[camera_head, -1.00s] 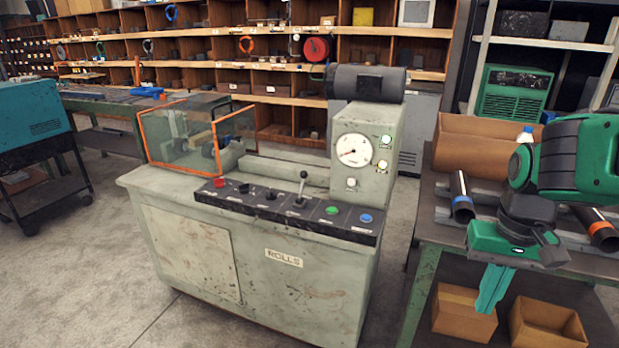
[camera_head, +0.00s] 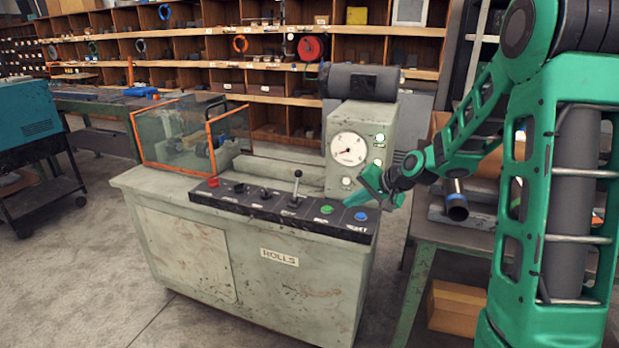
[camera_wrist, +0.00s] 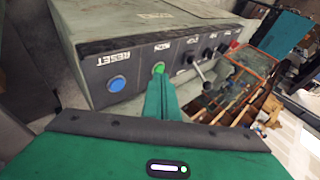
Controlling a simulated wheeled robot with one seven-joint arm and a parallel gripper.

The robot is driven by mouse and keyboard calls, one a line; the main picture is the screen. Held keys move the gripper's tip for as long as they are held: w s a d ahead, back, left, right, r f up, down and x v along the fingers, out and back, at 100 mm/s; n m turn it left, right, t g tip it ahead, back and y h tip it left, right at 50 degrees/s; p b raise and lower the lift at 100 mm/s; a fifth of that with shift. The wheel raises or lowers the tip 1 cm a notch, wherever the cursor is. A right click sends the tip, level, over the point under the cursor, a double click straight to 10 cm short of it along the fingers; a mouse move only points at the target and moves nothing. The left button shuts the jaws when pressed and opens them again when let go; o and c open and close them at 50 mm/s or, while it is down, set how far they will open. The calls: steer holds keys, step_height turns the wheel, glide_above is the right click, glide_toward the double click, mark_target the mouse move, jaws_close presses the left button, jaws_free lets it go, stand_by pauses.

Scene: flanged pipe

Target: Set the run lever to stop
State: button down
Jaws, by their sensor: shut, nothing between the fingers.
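The run lever (camera_head: 297,184), a metal stick with a dark ball knob, stands nearly upright on the black control strip of the grey-green rolls machine. It also shows in the wrist view (camera_wrist: 200,72), beyond my fingertips. A green button (camera_head: 326,209) and a blue button (camera_head: 361,216) sit to its right in the head view. My gripper (camera_head: 368,181) is shut and empty, above the right end of the strip and apart from the lever. In the wrist view my closed fingers (camera_wrist: 161,92) overlap the green button's area; whether they touch it I cannot tell.
A red button (camera_head: 213,182) and small dark switches lie left of the lever. The gauge housing (camera_head: 349,120) rises behind the strip, close to my gripper. An orange-framed clear guard (camera_head: 180,135) stands at the left. The workbench with pipes (camera_head: 456,205) is at the right.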

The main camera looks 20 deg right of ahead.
mark_target(296, 185)
steer(key=w+m+t, duration=0.1)
steer(key=w, duration=0.2)
steer(key=w+a+m+t+y, duration=0.1)
steer(key=w, duration=0.2)
steer(key=w+a+f+m+t+y, duration=0.1)
steer(key=w, duration=0.2)
steer(key=shift+w, duration=0.15)
steer(key=w+m+t, duration=0.2)
steer(key=w+d+m+y, duration=0.1)
steer(key=w, duration=0.1)
steer(key=shift+w+r+m+t, duration=0.1)
steer(key=shift+r+m+t, duration=0.1)
steer(key=shift+m+t, duration=0.15)
steer(key=shift+w+d+r+m+t, duration=0.1)
steer(key=shift+w+d+m+t, duration=0.05)
steer(key=shift+w+m+t, duration=0.25)
steer(key=shift+w+a, duration=1.55)
steer(key=shift+a, duration=0.25)
steer(key=shift+w+a, duration=1.55)
steer(key=shift+a, duration=0.2)
